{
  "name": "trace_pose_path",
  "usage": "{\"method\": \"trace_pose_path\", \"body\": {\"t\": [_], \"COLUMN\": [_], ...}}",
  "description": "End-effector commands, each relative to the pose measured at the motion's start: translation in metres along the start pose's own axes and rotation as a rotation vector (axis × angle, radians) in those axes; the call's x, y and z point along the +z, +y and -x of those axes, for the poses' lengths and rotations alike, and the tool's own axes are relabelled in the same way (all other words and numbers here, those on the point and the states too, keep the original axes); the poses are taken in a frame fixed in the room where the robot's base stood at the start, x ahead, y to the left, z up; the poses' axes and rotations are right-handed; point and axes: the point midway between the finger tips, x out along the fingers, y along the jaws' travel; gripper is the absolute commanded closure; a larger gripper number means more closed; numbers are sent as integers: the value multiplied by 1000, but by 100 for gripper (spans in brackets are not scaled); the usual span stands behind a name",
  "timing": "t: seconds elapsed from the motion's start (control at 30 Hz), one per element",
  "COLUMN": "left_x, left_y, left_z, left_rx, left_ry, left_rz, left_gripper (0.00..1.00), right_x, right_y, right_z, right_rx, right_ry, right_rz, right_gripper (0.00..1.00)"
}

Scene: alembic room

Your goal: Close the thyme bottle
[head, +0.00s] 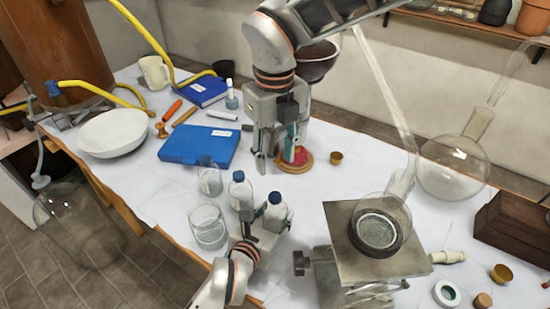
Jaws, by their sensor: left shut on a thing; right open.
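A clear bottle with a blue cap (276,208) stands upright at the front of the table. My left gripper (262,222) is shut on this bottle from the front. A second clear bottle with a blue cap (239,191) stands just to its left. I cannot read a label on either, so I cannot tell which one is the thyme bottle. How tightly the caps sit is too small to tell. My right gripper (274,160) is open, pointing down, above and behind the bottles. No cap shows between its fingers.
Glass beakers (208,228) and (210,178) stand left of the bottles. A blue case (199,144) lies behind them. A round wooden stand (294,161) is beside my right gripper. A metal lab jack (345,245) with glassware stands right. White cloth between is clear.

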Motion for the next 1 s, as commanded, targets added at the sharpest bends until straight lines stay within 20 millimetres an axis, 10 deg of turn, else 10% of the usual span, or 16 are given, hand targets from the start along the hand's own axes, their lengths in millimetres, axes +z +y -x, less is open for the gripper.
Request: {"method": "trace_pose_path", "body": {"t": [0.07,0.1,0.13,0.57,1.0], "left_x": [-1,-1,-1,-1,-2], "left_y": [0,0,0,0,0], "left_z": [0,0,0,4,83], "left_rx": [0,0,0,0,-1], "left_ry": [2,2,2,2,2], "left_rz": [0,0,0,0,-1], "left_gripper": [100,45,37,36,36], "right_x": [0,0,0,0,0], "right_y": [0,0,0,0,0], "right_z": [0,0,0,-1,0], "right_rx": [0,0,0,0,0], "right_ry": [0,0,0,0,0], "right_rz": [0,0,0,0,0], "right_gripper": [59,59,59,59,59]}}
